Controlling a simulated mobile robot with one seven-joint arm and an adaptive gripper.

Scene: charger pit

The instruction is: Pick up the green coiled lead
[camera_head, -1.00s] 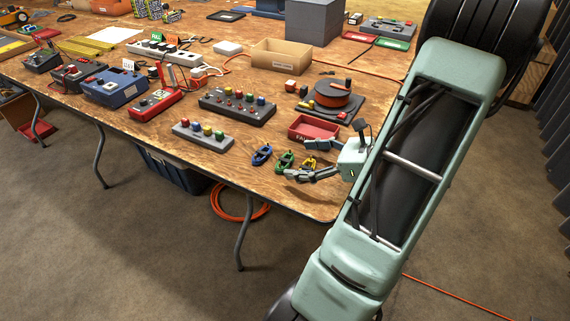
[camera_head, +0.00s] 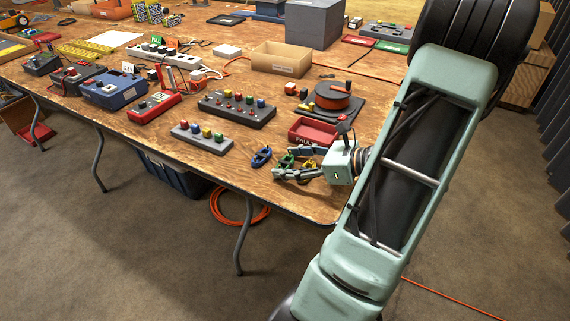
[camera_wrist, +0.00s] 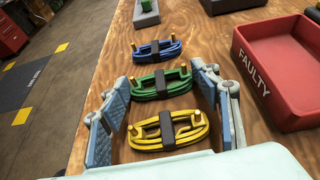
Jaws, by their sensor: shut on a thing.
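The green coiled lead (camera_wrist: 161,85) lies on the wooden table between the blue coiled lead (camera_wrist: 157,51) and the yellow coiled lead (camera_wrist: 168,131) in the wrist view. In the head view, the green lead (camera_head: 287,161) is partly hidden by my fingers. My gripper (camera_wrist: 163,82) is shut on the green lead, with one finger at each end of its coil. The yellow lead lies nearer my palm, between the finger bases. The gripper also shows in the head view (camera_head: 285,162), low at the table's front right corner.
A red tray marked FAULTY (camera_wrist: 262,92) stands right of my right finger; it also shows in the head view (camera_head: 313,131). A grey button box (camera_head: 202,138) lies beyond the blue lead. The table edge (camera_head: 270,207) is close by. An orange cable reel (camera_head: 334,97) stands behind the tray.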

